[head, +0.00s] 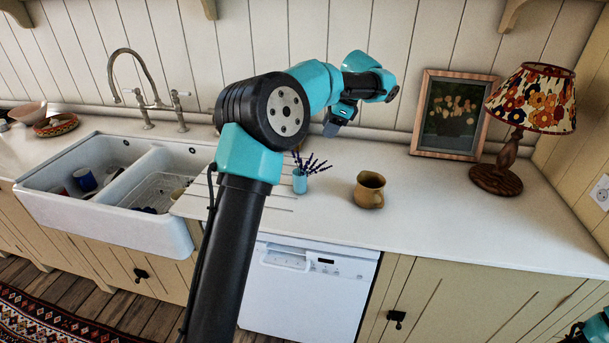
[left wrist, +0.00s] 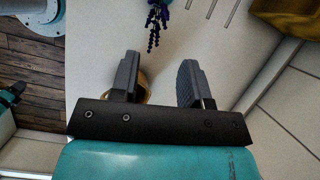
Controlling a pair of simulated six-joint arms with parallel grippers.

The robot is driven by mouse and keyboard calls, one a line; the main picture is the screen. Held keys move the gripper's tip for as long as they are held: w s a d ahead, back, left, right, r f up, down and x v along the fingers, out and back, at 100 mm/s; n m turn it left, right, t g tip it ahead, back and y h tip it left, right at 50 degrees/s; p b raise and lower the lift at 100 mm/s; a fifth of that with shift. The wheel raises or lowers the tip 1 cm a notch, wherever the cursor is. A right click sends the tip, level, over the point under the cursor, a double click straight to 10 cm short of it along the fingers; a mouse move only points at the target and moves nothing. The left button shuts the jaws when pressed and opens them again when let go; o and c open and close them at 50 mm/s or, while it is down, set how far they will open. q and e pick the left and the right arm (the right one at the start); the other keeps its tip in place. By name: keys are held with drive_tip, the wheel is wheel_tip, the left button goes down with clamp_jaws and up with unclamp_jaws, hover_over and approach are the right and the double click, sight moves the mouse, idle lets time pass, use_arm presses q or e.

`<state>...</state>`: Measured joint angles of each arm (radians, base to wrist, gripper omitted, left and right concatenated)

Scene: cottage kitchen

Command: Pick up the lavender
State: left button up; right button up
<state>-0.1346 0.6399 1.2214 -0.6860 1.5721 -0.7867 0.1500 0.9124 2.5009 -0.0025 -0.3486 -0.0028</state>
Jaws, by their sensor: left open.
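The lavender (head: 316,165) is a small bunch of purple stems standing in a pale blue cup (head: 300,181) on the white counter. In the left wrist view the lavender (left wrist: 157,20) shows at the top edge, beyond the fingertips, with its cup beside it. My left gripper (head: 335,128) is above the counter, behind and above the lavender, apart from it. In the left wrist view the fingers of my left gripper (left wrist: 158,75) are spread with nothing between them.
A mustard mug (head: 370,190) stands right of the lavender. A framed picture (head: 450,115) and a lamp (head: 530,105) stand farther right. A double sink (head: 115,180) with dishes is at left. The counter right of the mug is clear. Its front edge is close.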

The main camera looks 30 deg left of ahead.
use_arm(q)
approach(307, 166)
drive_tip(key=x, duration=0.5)
drive_tip(key=shift+w+f, duration=0.2)
drive_tip(key=shift+w, duration=0.15)
drive_tip(key=shift+x, duration=2.6)
drive_tip(key=shift+s+a, duration=0.1)
drive_tip(key=shift+r, duration=0.1)
clamp_jaws()
